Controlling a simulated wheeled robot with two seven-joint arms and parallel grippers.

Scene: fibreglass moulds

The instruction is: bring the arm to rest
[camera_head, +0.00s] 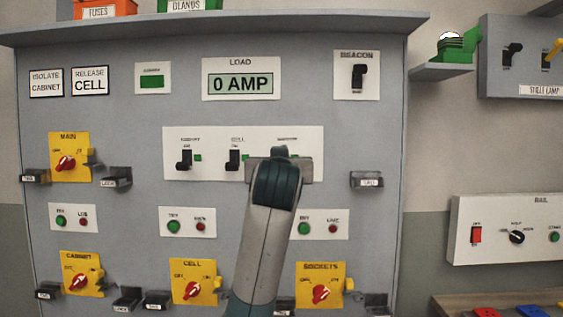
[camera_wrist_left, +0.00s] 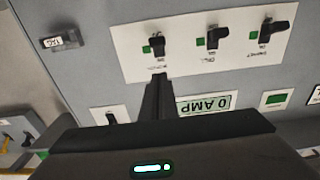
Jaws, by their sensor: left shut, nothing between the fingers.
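My left arm rises from the bottom middle of the head view in front of the grey panel (camera_head: 130,120). My left gripper (camera_wrist_left: 160,78) is shut and empty in the left wrist view, its fingertips close to the sockets switch (camera_wrist_left: 157,44). I cannot tell whether they touch it. In the head view the wrist hides the fingers and that switch; only the gripper body shows behind it. The cabinet switch (camera_head: 184,159) and cell switch (camera_head: 233,159) stand to the left on the same white plate (camera_head: 210,175). My right gripper is not in view.
Red rotary knobs (camera_head: 66,163) on yellow plates and small black brackets (camera_head: 367,180) stick out from the panel. A shelf (camera_head: 220,20) overhangs the top. The load display (camera_head: 240,84) reads 0 AMP. A rail box (camera_head: 505,230) is at the right.

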